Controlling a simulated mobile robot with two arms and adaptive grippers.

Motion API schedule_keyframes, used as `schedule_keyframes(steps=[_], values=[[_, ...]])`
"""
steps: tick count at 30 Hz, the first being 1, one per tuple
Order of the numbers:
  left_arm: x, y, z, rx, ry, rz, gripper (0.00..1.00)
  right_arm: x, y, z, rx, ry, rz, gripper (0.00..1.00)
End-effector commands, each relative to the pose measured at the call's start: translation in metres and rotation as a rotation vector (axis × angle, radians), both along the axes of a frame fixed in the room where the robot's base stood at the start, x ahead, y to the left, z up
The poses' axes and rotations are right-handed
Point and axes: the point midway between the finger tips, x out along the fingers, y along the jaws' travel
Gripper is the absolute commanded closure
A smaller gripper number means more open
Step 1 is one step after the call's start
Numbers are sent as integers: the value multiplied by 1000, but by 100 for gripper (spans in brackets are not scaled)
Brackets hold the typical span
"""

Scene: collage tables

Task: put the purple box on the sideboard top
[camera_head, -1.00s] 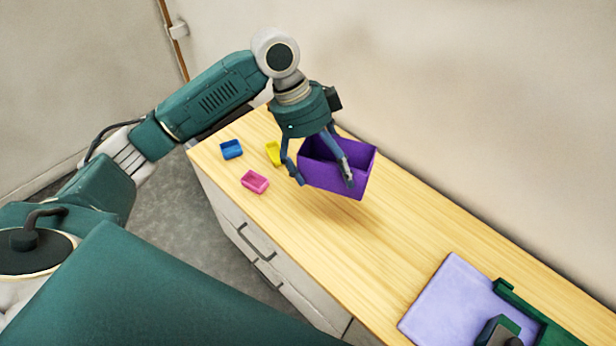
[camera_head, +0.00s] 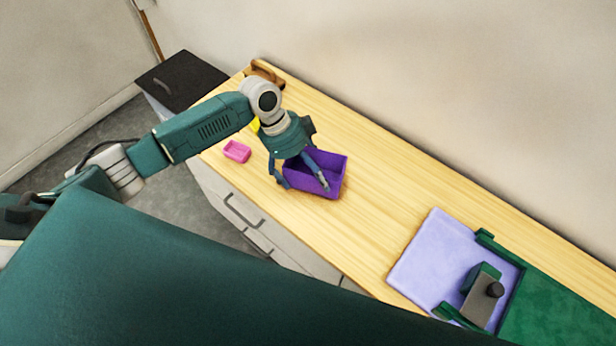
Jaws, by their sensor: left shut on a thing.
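The purple box (camera_head: 332,170) is an open-topped bin in the middle of the head view, at or just above the light wooden sideboard top (camera_head: 370,215). I cannot tell for sure whether its base touches the wood. My left gripper (camera_head: 299,187) reaches down at the box's left side and is shut on it, one finger inside and one outside. The gripper and wrist hide part of the box's left end. My right gripper is not in view.
A pink bin (camera_head: 237,151) and a partly hidden yellow bin (camera_head: 255,125) sit left of the box. A brown object (camera_head: 267,73) stands at the far end. A lavender panel (camera_head: 428,258) and green tray (camera_head: 560,305) lie at lower right. The wood between is clear.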

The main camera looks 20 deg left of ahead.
Motion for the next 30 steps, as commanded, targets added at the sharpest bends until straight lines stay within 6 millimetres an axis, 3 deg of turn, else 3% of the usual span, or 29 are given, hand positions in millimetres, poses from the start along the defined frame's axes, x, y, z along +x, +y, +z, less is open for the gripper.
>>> schedule_keyframes(steps=[4,10,11,12,23,30], values=[[0,0,-21,-2,2,2,36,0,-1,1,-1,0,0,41],[0,0,-23,-1,0,0,36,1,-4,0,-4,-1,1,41],[0,0,-23,0,0,0,5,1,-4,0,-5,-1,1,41],[0,0,-23,0,0,0,0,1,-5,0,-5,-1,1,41],[0,2,-19,0,-1,1,0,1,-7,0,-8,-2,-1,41],[1,17,17,0,-5,1,0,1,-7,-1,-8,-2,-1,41]])
